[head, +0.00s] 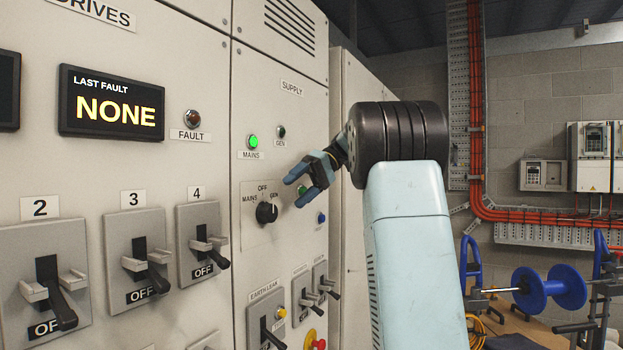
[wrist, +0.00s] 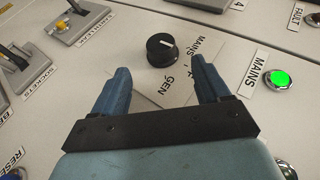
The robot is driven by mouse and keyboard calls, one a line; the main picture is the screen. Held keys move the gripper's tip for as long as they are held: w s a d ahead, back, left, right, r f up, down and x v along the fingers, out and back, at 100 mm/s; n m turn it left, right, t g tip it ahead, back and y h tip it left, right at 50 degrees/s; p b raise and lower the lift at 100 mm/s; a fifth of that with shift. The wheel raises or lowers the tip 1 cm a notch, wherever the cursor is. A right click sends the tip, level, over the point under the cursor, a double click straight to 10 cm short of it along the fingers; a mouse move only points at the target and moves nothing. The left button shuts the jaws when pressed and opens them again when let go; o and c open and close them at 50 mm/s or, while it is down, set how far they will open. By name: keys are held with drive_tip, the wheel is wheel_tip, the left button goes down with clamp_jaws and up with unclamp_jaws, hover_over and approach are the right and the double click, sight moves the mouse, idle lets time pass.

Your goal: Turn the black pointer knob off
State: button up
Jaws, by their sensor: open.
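The black pointer knob (head: 267,212) is round with a white mark and sits on a plate in the supply panel. The plate reads MAINS at left, OFF at top and GEN at right. My gripper (head: 297,190) is open and empty, off the panel, up and right of the knob in that view. In the wrist view the knob (wrist: 161,50) lies just beyond my open fingertips (wrist: 160,66), centred between them and apart from both. The right finger partly hides the OFF label.
A lit green MAINS lamp (head: 252,141) and a dark GEN lamp (head: 281,132) are above the knob. A blue button (head: 321,218) is to its right. The earth leak switch (head: 266,322) and other levers are below. Numbered drive switches (head: 140,265) are at left.

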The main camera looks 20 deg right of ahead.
drive_tip(key=shift+v, duration=2.6)
drive_tip(key=m+h, duration=0.2)
drive_tip(key=h, duration=0.1)
approach(273, 214)
drive_tip(key=s+a+f, duration=0.2)
drive_tip(key=a, duration=0.1)
drive_tip(key=s+a+f+m+t+h, duration=0.1)
drive_tip(key=s+a+f+t+h, duration=0.15)
drive_tip(key=s+a+f, duration=0.3)
drive_tip(key=s+d+f+m+t+h, duration=0.1)
drive_tip(key=s+f+t+h, duration=0.1)
drive_tip(key=s+f, duration=0.6)
drive_tip(key=s+d+f+m+t+h, duration=0.1)
drive_tip(key=s+f, duration=0.6)
drive_tip(key=s, duration=0.7)
drive_tip(key=shift+s+f+t+h, duration=0.2)
drive_tip(key=shift+f+t+h, duration=0.15)
drive_tip(key=shift+t+h, duration=0.6)
